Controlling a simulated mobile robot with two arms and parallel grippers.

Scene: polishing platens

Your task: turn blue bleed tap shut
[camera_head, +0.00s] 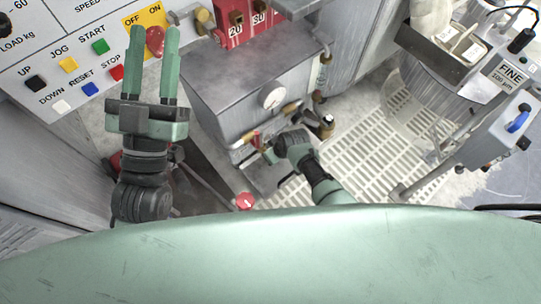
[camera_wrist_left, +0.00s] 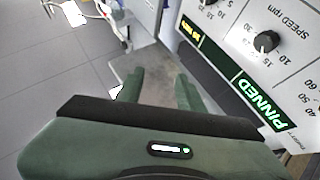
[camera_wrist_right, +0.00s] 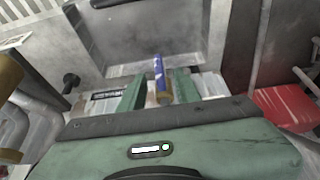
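A blue lever (camera_wrist_right: 159,68), which looks like the bleed tap, stands upright on a brass stem in the right wrist view. It is between the fingers of my right gripper (camera_wrist_right: 158,88), closer to the right-hand finger; I cannot tell whether they touch. This gripper is open. In the head view my right gripper (camera_head: 266,150) is at the lower front of the grey metal box (camera_head: 250,90), and the blue lever is hard to make out there. My left gripper (camera_head: 153,45) is open and empty, over the button panel; its spread fingers also show in the left wrist view (camera_wrist_left: 158,90).
The panel (camera_head: 70,50) with coloured buttons and a red knob (camera_head: 155,41) lies behind my left gripper. Another blue handle (camera_head: 518,120) is on a white box at far right. A floor grating (camera_head: 365,150) is below.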

